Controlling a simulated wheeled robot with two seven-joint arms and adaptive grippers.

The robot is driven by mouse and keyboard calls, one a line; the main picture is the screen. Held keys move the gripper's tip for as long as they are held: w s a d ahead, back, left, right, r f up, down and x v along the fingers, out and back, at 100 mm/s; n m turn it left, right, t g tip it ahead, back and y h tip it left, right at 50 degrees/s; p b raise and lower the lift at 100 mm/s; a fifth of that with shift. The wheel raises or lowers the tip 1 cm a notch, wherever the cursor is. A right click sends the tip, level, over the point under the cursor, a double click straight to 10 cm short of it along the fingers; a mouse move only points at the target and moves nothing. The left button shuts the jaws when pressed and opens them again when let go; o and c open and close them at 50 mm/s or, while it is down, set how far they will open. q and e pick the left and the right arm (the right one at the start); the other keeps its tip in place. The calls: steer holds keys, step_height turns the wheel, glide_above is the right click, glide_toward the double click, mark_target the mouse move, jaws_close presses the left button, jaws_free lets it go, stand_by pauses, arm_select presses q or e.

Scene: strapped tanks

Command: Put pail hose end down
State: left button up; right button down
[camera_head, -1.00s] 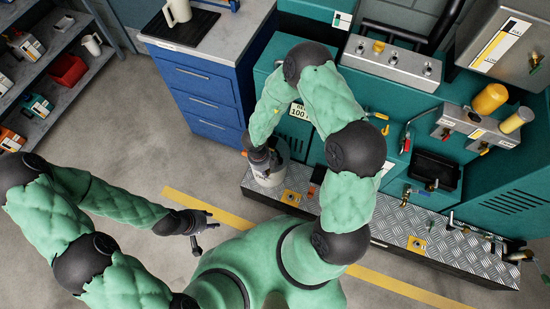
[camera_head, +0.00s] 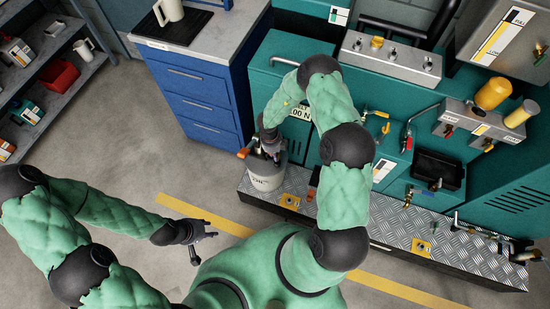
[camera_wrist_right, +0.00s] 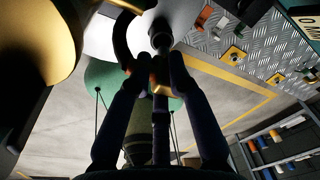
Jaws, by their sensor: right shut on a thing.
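The pail (camera_head: 266,177) is a pale grey bucket standing on the near-left end of the checker-plate step. My right gripper (camera_head: 266,150) is over the pail's rim, pointing down. In the right wrist view my right gripper (camera_wrist_right: 160,75) has its dark fingers closed around a small brass-and-orange piece, the hose end (camera_wrist_right: 160,89). A dark curved hose (camera_wrist_right: 122,38) shows beside it. Whether the hose end is inside or above the pail's mouth cannot be told. My left gripper (camera_head: 203,244) is open and empty over the floor.
A blue drawer cabinet (camera_head: 203,105) stands left of the pail, and the teal tank cabinet (camera_head: 290,65) stands behind it. The checker-plate step (camera_head: 385,228) carries yellow plates and fittings to the right. A shelf rack (camera_head: 60,75) is far left. The floor between is clear.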

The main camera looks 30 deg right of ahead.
steer(key=shift+d+f+b, duration=0.1)
steer(key=shift+f+b, duration=0.9)
steer(key=shift+f, duration=0.7)
steer(key=shift+f, duration=0.15)
steer(key=c, duration=1.2)
jaws_free()
steer(key=shift+o, duration=0.2)
step_height(320, 180, up, 12)
steer(key=w+a+p, duration=0.1)
steer(key=p, duration=0.5)
